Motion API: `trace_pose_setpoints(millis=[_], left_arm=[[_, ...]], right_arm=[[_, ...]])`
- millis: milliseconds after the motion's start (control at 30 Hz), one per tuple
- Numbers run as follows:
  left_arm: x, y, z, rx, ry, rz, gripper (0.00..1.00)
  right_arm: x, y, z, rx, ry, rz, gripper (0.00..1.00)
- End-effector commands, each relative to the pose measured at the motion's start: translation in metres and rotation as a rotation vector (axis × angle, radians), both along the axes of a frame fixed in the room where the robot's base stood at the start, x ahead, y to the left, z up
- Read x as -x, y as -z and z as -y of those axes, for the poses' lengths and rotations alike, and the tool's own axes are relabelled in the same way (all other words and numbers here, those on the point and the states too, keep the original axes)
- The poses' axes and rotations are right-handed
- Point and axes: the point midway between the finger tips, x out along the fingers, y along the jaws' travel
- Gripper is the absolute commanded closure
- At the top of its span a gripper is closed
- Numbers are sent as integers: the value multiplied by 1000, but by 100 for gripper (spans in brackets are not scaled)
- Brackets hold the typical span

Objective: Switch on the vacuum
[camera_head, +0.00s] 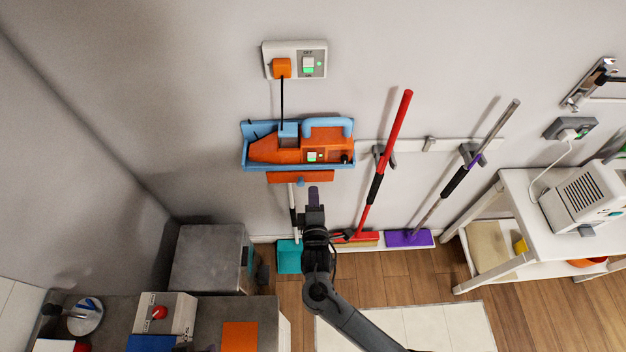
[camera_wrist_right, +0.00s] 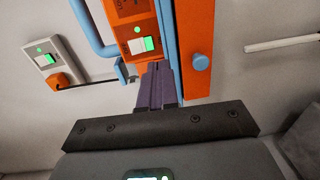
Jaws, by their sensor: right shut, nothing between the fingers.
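The orange vacuum (camera_head: 275,148) hangs in a blue holder (camera_head: 246,160) on the wall, and its orange body also shows in the right wrist view (camera_wrist_right: 128,12). On its front is a white and green rocker switch (camera_wrist_right: 144,45) with a green lamp (camera_wrist_right: 137,29) beside it; the switch shows small in the head view (camera_head: 312,157). My right gripper (camera_head: 313,190), with purple fingers, is shut and empty just below the vacuum. In the right wrist view its fingertips (camera_wrist_right: 157,70) lie just below the switch. I cannot tell whether they touch the vacuum. My left gripper is out of view.
A wall socket (camera_head: 295,46) above holds an orange plug (camera_head: 281,68) and a switch with green showing. A red-handled broom (camera_head: 385,140) and a grey-handled mop (camera_head: 490,140) stand to the right. A grey box (camera_head: 208,258) stands lower left, a white table (camera_head: 520,190) at right.

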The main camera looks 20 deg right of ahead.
Motion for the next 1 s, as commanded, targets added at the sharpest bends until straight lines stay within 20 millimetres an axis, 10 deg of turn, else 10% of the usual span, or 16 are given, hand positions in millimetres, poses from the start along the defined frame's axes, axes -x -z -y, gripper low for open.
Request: trace_pose_setpoints(millis=[300,1000], left_arm=[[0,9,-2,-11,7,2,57],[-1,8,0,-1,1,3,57]], right_arm=[[42,6,-12,-1,0,-1,100],[52,9,-14,0,0,-9,100]])
